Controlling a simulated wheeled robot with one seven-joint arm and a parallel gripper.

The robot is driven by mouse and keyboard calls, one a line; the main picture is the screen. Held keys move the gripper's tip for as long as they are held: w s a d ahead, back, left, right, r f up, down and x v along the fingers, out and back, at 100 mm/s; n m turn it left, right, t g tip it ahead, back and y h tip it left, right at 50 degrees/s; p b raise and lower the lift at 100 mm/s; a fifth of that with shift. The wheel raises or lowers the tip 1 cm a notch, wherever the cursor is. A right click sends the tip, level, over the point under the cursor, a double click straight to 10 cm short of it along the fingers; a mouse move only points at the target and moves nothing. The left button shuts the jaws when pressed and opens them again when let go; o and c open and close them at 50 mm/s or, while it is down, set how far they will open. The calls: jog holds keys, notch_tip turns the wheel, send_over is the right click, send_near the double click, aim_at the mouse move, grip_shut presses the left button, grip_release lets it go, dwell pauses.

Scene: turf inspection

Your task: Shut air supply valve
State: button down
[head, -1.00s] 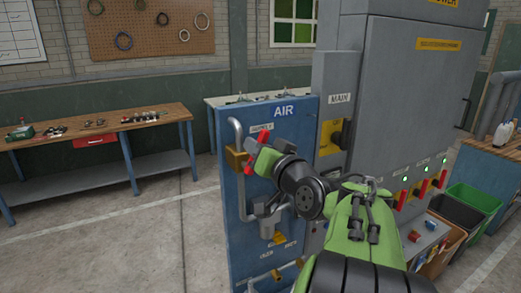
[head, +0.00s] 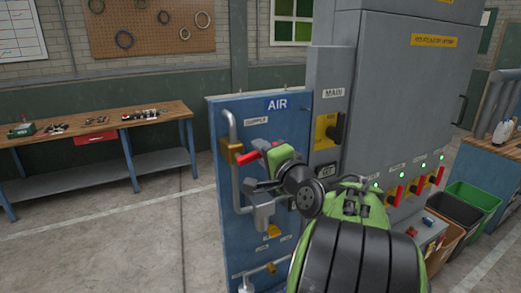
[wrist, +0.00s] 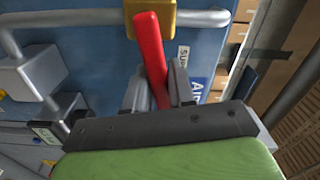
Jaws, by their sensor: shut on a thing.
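The air supply valve is a brass-yellow body (head: 232,153) on a grey pipe, with a red lever handle (head: 248,158). It is on the blue AIR panel (head: 225,190), below the supply label. In the head view the lever runs sideways, roughly level, from the valve body to my gripper (head: 262,162). The wrist view shows the red lever (wrist: 150,50) between my two grey fingers (wrist: 158,92), with the yellow valve body (wrist: 155,12) at its far end. My gripper is shut on the lever. My arm hides part of the panel.
A grey cabinet with a MAIN switch (head: 335,129) and several red-handled switches (head: 395,195) stands right of the panel. A grey box (head: 262,210) and lower pipe (head: 262,268) sit below the valve. Open floor (head: 120,240) lies to the left.

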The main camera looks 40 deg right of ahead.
jog(key=shift+d+f+m, duration=0.1)
jog(key=shift+f+m, duration=0.45)
jog(key=shift+m, duration=0.45)
jog(key=shift+f, duration=0.1)
jog(key=c, duration=1)
grip_release()
jog(key=shift+c, duration=0.2)
jog(key=b+v, duration=0.3)
jog(key=v, duration=1.3)
jog(key=shift+b, duration=0.35)
jog(key=shift+w, duration=0.1)
